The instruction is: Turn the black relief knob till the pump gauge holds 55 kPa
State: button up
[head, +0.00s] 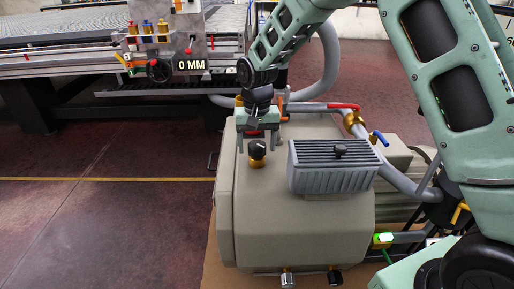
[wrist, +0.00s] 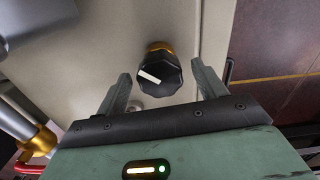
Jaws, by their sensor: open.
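The black relief knob (head: 257,147) sits on a brass collar on top of the beige pump housing (head: 300,228). In the wrist view the knob (wrist: 158,74) is faceted, with a white pointer line slanting from upper left to lower right. My gripper (head: 257,150) is above and behind the knob in the head view, its jaws pointing down. In the wrist view my gripper (wrist: 160,82) is open, one finger to each side of the knob, with gaps on both sides. The fingers appear not to touch it. No pump gauge face is readable in either view.
A grey ribbed filter box (head: 335,168) with a black top knob stands right of the relief knob. A hose with a red-handled valve (head: 343,106) and a blue-handled valve (head: 379,138) runs behind.

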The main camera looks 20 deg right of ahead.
jog(key=shift+f, duration=0.35)
jog(key=c, duration=1)
jog(key=shift+o, duration=0.2)
jog(key=shift+r+p, duration=0.15)
jog(key=shift+p, duration=0.2)
